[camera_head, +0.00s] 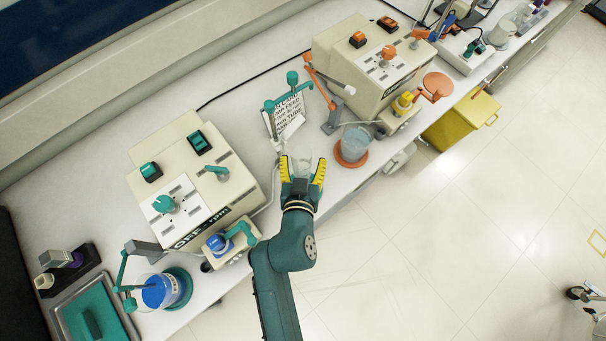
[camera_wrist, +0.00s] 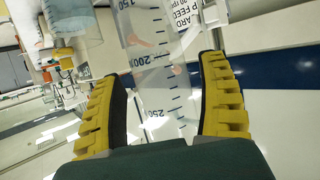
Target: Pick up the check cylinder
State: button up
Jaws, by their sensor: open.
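The check cylinder is a clear graduated cylinder with dark volume marks; it fills the middle of the wrist view (camera_wrist: 152,45). In the head view its pale, see-through top (camera_head: 301,157) shows at the bench's front edge, between the two machines. My gripper (camera_head: 303,172) is open, with one yellow-padded finger on each side of the cylinder. The wrist view shows my fingers (camera_wrist: 165,90) spread, with a gap on at least the right side; whether the left pad touches is unclear. The cylinder's base is hidden.
A cream machine with teal knobs (camera_head: 190,190) stands left, one with orange knobs (camera_head: 375,65) right. A clear beaker on an orange disc (camera_head: 352,145) is close on the right. A printed card (camera_head: 287,113) stands behind. A blue-filled beaker (camera_head: 160,290) sits lower left. Floor in front is clear.

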jog(key=shift+c, duration=0.4)
jog(key=c, duration=1.3)
